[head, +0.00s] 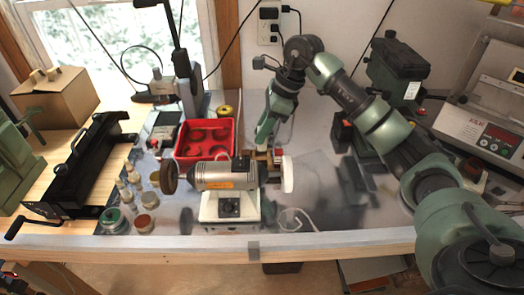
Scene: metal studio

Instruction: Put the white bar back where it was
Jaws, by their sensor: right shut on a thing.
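My right gripper (266,140) reaches down from the upper middle, just behind the bench polisher (215,177). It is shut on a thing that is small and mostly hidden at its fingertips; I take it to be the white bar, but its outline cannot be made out. Brownish blocks (262,158) are right below the fingertips, behind the polisher's right shaft. Whether the held thing touches them cannot be told. My left gripper is not in view.
The polisher has a dark wheel (169,177) at left and a white wheel (288,174) at right. A red tray (207,150) stands behind it. Small bottles and jars (150,200) crowd its left. The grey bench surface (330,215) to the right is mostly clear.

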